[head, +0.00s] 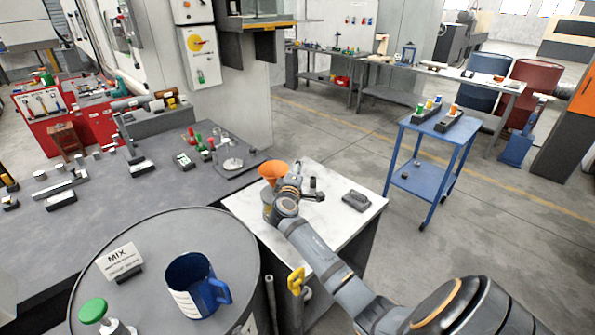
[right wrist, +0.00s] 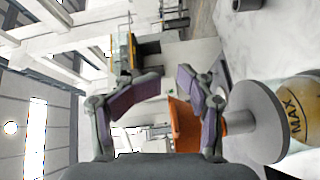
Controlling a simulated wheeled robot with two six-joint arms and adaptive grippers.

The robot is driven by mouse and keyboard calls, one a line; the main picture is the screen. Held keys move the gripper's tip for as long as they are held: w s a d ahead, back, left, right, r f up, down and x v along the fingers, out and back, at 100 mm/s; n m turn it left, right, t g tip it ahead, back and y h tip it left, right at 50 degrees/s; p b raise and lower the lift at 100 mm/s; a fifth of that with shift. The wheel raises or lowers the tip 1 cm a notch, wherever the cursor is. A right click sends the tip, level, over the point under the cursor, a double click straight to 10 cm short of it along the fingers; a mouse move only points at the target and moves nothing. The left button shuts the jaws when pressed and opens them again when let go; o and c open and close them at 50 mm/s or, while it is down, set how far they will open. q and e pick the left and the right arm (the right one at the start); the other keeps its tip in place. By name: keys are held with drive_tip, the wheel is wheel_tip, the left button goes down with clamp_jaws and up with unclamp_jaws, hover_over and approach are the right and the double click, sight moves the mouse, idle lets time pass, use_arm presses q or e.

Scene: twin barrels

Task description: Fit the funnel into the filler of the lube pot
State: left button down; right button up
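The orange funnel (head: 272,171) stands wide end up at the left edge of the white-topped bench, above the lube pot (head: 268,208). In the right wrist view, turned on its side, the funnel (right wrist: 186,126) shows just beyond my fingers. The pot's grey disc-shaped lid (right wrist: 250,122) and amber body marked MAX (right wrist: 302,112) lie to its right. The funnel's narrow end is hidden, so I cannot tell whether it is in the filler. My right gripper (head: 287,184) is beside the funnel; its fingers (right wrist: 168,92) are apart with nothing visibly clasped. My left gripper is out of view.
A dark block (head: 356,201) lies on the white bench top (head: 330,228), which is otherwise mostly clear. A barrel (head: 150,260) at the front carries a blue jug (head: 190,288), a MIX sign (head: 120,260) and a green-knobbed item (head: 93,310). A blue cart (head: 440,135) stands at right.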

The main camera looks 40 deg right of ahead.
drive_tip(key=v, duration=1.2)
idle(0.3)
